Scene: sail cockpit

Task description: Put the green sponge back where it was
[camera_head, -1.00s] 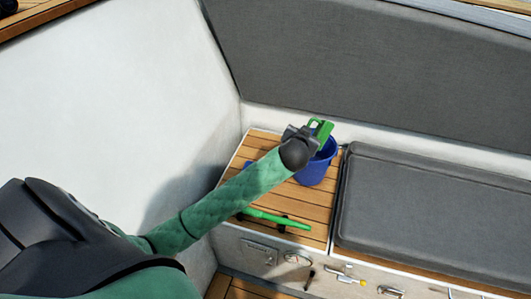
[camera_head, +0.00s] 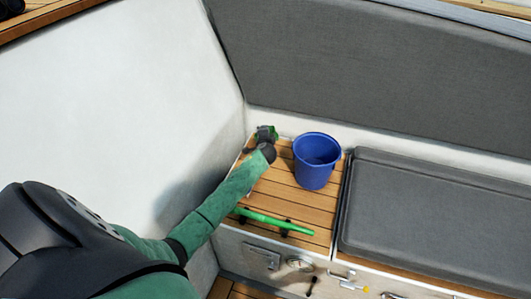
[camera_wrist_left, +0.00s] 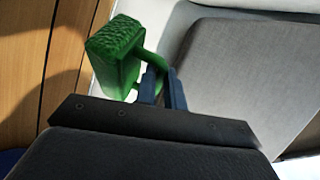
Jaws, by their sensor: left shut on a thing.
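The green sponge (camera_wrist_left: 118,52) shows in the left wrist view as a textured block with a green loop handle. My left gripper (camera_wrist_left: 163,85) is shut on that handle. In the head view my left gripper (camera_head: 263,138) is at the back left of the slatted wooden seat (camera_head: 295,200), left of the blue bucket (camera_head: 316,160). Only a little of the sponge (camera_head: 275,131) shows there, behind the gripper. I cannot tell whether the sponge touches the wood. My right gripper is in neither view.
The blue bucket stands upright on the wood. A green cleat-like bar (camera_head: 274,221) lies near the seat's front edge. A grey cushion (camera_head: 430,220) is to the right, a white wall (camera_head: 120,95) to the left. Bare slats lie between bucket and bar.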

